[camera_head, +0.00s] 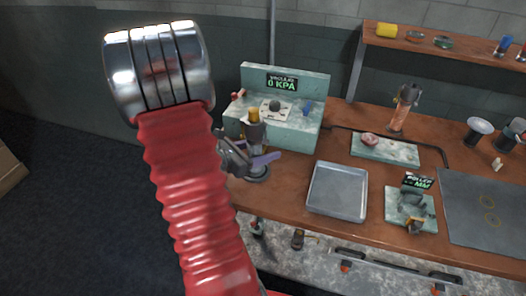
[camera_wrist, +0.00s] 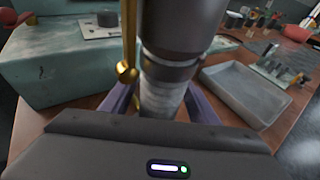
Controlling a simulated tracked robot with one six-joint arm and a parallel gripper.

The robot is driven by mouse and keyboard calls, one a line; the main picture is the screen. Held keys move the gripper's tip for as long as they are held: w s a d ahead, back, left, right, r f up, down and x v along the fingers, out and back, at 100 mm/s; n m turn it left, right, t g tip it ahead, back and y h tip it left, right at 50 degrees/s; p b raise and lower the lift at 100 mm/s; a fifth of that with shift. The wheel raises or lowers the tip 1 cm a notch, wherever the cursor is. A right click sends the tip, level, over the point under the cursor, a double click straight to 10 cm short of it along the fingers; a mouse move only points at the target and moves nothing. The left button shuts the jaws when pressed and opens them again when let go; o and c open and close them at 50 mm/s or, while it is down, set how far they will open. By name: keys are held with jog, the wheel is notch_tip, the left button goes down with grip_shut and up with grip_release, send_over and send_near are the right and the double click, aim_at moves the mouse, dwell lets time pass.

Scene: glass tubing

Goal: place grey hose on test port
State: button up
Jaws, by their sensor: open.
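The teal tester (camera_head: 308,128) has a display reading 0 KPA and stands at the back left of the bench. In front of it is an upright grey cylindrical piece (camera_wrist: 172,35) with a metal band and a paler lower part. A brass rod (camera_wrist: 129,45) runs beside it. My gripper (camera_head: 255,160) has purple fingers, open, one on each side of this piece in the wrist view; I cannot tell whether they touch it. I cannot tell for sure which part is the grey hose or the test port; the piece's lower end is hidden behind my gripper body.
An empty metal tray (camera_head: 338,191) lies right of my gripper. Beyond it are a small station with a lit display (camera_head: 416,184), a dark mat (camera_head: 485,215) and an upright holder (camera_head: 403,107) on the wooden bench (camera_head: 290,190). A shelf (camera_head: 440,45) hangs at the back right.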

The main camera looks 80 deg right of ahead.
aim_at(249, 153)
jog(key=shift+r, duration=0.1)
jog(key=shift+v, duration=6)
jog(key=w+a+r+m+t+y, duration=0.3)
jog(key=w+a+t, duration=0.1)
jog(key=a, duration=0.9)
jog(key=w+a+r+m+t+y, duration=0.3)
jog(key=w+a+r+t+y, duration=0.1)
jog(key=a, duration=1)
jog(key=w+a+r+m+t+y, duration=0.3)
jog(key=w+a+t, duration=0.3)
jog(key=a, duration=0.8)
jog(key=shift+r+m+t+y, duration=0.4)
jog(key=shift+m+y, duration=0.2)
jog(key=shift+y, duration=0.1)
jog(key=shift+c, duration=0.3)
